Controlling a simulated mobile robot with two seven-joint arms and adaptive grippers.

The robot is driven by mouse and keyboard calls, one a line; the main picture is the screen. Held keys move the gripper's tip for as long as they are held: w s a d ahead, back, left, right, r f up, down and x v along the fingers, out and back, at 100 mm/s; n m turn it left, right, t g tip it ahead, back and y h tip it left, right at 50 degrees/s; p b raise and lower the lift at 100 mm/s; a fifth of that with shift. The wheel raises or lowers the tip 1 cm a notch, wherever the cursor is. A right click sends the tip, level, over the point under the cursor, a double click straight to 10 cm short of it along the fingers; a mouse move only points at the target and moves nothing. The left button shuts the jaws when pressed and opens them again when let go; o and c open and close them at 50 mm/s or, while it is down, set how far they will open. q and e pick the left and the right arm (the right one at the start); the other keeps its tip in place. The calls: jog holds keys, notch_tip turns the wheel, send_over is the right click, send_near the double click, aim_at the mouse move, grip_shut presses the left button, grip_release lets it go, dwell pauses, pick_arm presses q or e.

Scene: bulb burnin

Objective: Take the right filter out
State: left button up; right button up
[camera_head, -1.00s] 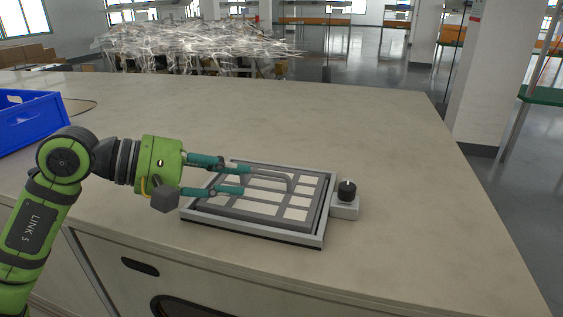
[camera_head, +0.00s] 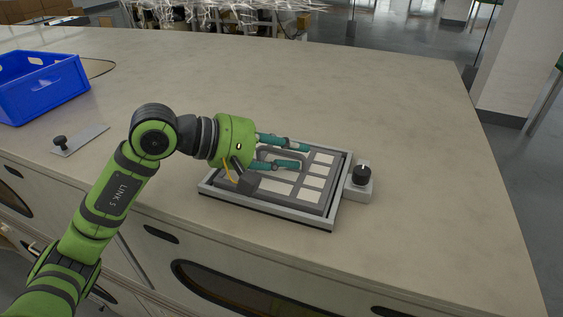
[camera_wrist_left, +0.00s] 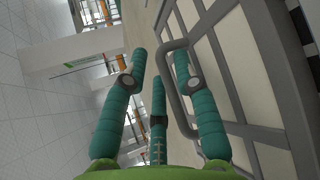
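One flat filter panel (camera_head: 312,183) with a dark grey grid and pale cells lies in a light grey frame (camera_head: 341,192) on the counter. A grey bar handle (camera_head: 293,153) rises from the panel. My left gripper (camera_head: 303,155) is over the panel at the handle, with its teal fingers spread. In the left wrist view, the fingers (camera_wrist_left: 160,66) are apart with the handle (camera_wrist_left: 171,105) between them; contact is not clear. The gripper hides the panel's left part. My right gripper is not in view.
A black knob (camera_head: 362,174) on a pale block (camera_head: 358,192) stands right of the frame. A blue crate (camera_head: 40,88) sits at the far left, with a metal plate (camera_head: 85,140) bearing a black knob nearby. The counter (camera_head: 400,110) behind and right is clear.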

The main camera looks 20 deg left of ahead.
pick_arm(q)
grip_shut()
jog(key=shift+r, duration=0.1)
